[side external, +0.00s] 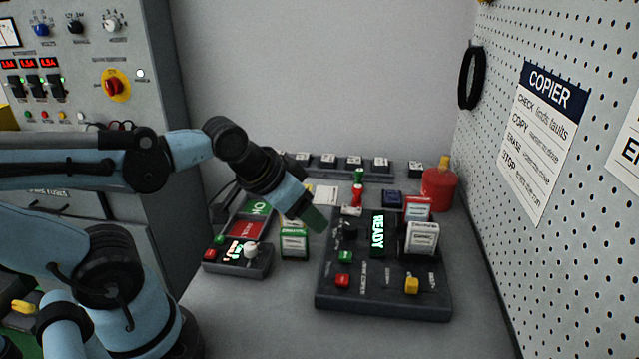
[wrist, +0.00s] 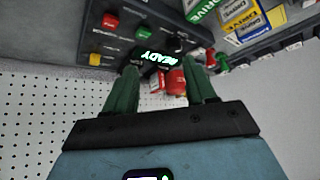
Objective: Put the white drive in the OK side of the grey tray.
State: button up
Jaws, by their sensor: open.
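The white drive (side external: 422,238) stands upright in the dark copier (side external: 380,305), right of the lit READY sign (side external: 377,232). I cannot pick it out surely in the wrist view. The grey tray (side external: 268,228) lies left of the copier, with a green OK side (side external: 259,208) and a red side (side external: 247,230). My gripper (side external: 314,222) is open and empty, in the air between the tray and the copier, left of the READY sign. In the wrist view its green fingers (wrist: 162,62) are apart, with the READY sign (wrist: 160,56) beyond them.
A green-and-white drive (side external: 294,243) stands between tray and copier. A red-and-white drive (side external: 417,208) stands behind the white one. A red canister (side external: 439,188) is at the back right by the pegboard (side external: 580,200). The front of the bench (side external: 270,320) is clear.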

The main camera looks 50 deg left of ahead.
aim_at(415, 225)
jog(key=w+d+m+h, duration=0.1)
jog(key=w, duration=0.1)
jog(key=w+d+f+m+h, duration=0.1)
jog(key=w+h, duration=0.1)
jog(key=w+m+h, duration=0.1)
jog(key=m, duration=0.1)
jog(key=shift+w+d+f, duration=0.35)
jog(key=shift+w+d, duration=0.05)
jog(key=w+d+f+m+h, duration=0.1)
jog(key=w, duration=0.2)
jog(key=w+d+f+m+t+h, duration=0.1)
jog(key=w+d+m+h, duration=0.1)
jog(key=w, duration=0.1)
jog(key=w+d+f+m+h, duration=0.1)
jog(key=w+m+h, duration=0.1)
jog(key=w, duration=0.1)
jog(key=shift+w+d+f+t, duration=0.1)
jog(key=shift+w+d+t, duration=0.1)
jog(key=shift+w+t, duration=0.2)
jog(key=shift+w+r+x, duration=0.15)
jog(key=shift+x, duration=1.15)
jog(key=shift+w+r+x, duration=0.15)
jog(key=shift+x, duration=1.2)
jog(key=shift+a, duration=0.15)
grip_shut()
